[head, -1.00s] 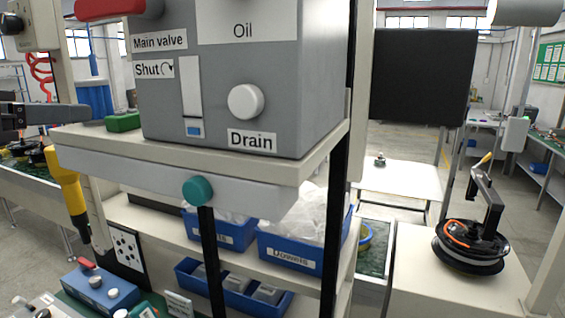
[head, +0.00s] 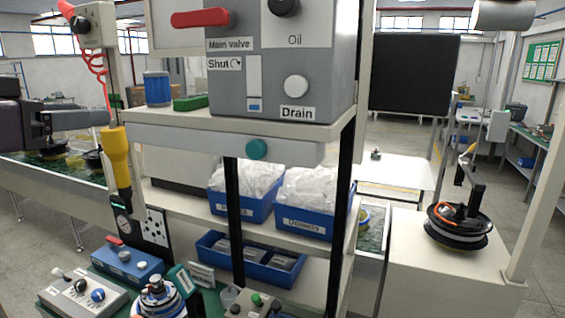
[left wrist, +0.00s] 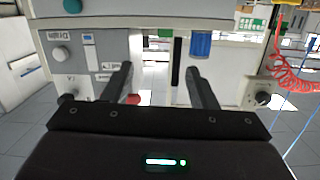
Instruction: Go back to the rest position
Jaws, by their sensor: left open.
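My left gripper (head: 88,118) comes in from the left edge in the head view, left of the shelf rack and in front of the post with the red coiled hose. In the left wrist view its two dark fingers (left wrist: 160,85) stand wide apart with nothing between them. Beyond them are the grey oil box (left wrist: 85,60) on the left and the blue cylinder (left wrist: 201,44) on the right, both apart from the fingers. The right gripper is not in view.
The oil box (head: 285,75) stands on the top shelf (head: 180,127), beside the blue cylinder (head: 157,88). Blue bins (head: 240,205) are below. A yellow tool (head: 116,158) hangs near my left gripper. A hub motor (head: 457,228) sits on the right-hand bench. Floor shows at far left.

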